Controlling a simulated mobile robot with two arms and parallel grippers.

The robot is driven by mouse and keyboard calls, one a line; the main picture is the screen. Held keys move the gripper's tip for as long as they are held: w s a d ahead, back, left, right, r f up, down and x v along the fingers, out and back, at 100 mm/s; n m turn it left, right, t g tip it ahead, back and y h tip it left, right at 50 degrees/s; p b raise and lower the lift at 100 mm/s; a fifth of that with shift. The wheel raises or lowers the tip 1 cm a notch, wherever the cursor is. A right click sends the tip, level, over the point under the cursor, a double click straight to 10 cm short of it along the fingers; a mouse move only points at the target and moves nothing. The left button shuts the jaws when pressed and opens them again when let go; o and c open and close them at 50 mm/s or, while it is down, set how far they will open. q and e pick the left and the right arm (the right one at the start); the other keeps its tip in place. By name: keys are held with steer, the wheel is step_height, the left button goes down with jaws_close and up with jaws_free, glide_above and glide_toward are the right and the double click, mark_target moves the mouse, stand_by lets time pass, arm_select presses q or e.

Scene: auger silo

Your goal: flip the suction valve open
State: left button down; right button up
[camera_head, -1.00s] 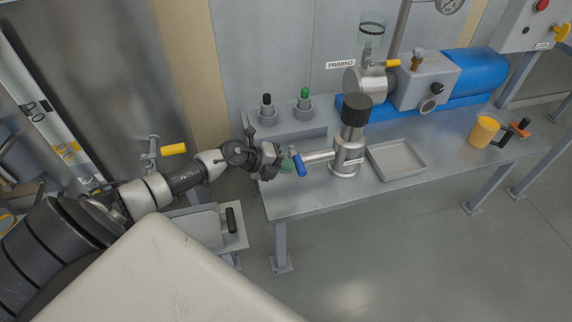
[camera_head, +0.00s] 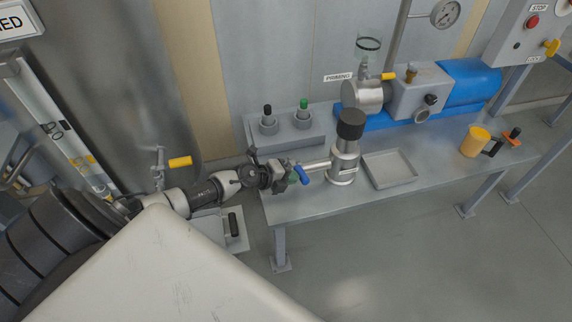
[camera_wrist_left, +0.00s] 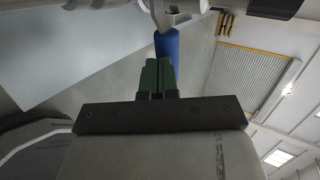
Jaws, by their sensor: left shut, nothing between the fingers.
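The suction valve's blue lever (camera_head: 302,175) sits at the left end of a short metal pipe (camera_head: 317,165), which runs to an upright metal strainer with a black cap (camera_head: 350,125). The lever slants down to the right in the head view. My left gripper (camera_head: 292,179) is at the lever's left side, its fingers shut with nothing between them. In the left wrist view its green fingertips (camera_wrist_left: 157,76) are closed together just beneath the blue lever (camera_wrist_left: 167,45). I cannot tell whether they touch it. My right gripper is not in view.
A shallow grey tray (camera_head: 390,169), a yellow mug (camera_head: 474,142) and a blue pump (camera_head: 470,82) are on the bench. Two knobbed posts stand on a grey block (camera_head: 285,130) behind the gripper. A yellow-handled valve (camera_head: 180,162) is left of the bench, above my arm.

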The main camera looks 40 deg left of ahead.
mark_target(303, 174)
arm_select(q)
steer(key=shift+w+d+r+n+t+y+p, duration=0.1)
steer(key=shift+w+d+n+t+y+p, duration=0.25)
steer(key=shift+n+y+p, duration=0.7)
steer(key=shift+w+d+n+t+y+p, duration=0.1)
steer(key=shift+w+d+n+y+p, duration=0.35)
steer(key=shift+p, duration=1.25)
steer(key=shift+w+d+r+n+t+y+p, duration=0.1)
steer(key=shift+w+d+n+t+y+p, duration=0.25)
steer(key=shift+n+y+p, duration=0.7)
steer(key=shift+w+d+f+n+y+p, duration=0.1)
steer(key=shift+w+d+n+y+p, duration=0.3)
steer(key=shift+w+n+y+p, duration=0.3)
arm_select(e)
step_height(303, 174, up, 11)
arm_select(q)
steer(key=w+n+g+y+b, duration=0.3)
steer(key=w+n+y+b, duration=0.4)
steer(key=n+b, duration=0.1)
steer(key=shift+a+g+b, duration=0.2)
steer(key=shift+g+b, duration=0.2)
steer(key=shift+b, duration=0.35)
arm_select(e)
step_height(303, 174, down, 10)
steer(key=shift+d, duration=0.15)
arm_select(q)
steer(key=shift+y, duration=0.25)
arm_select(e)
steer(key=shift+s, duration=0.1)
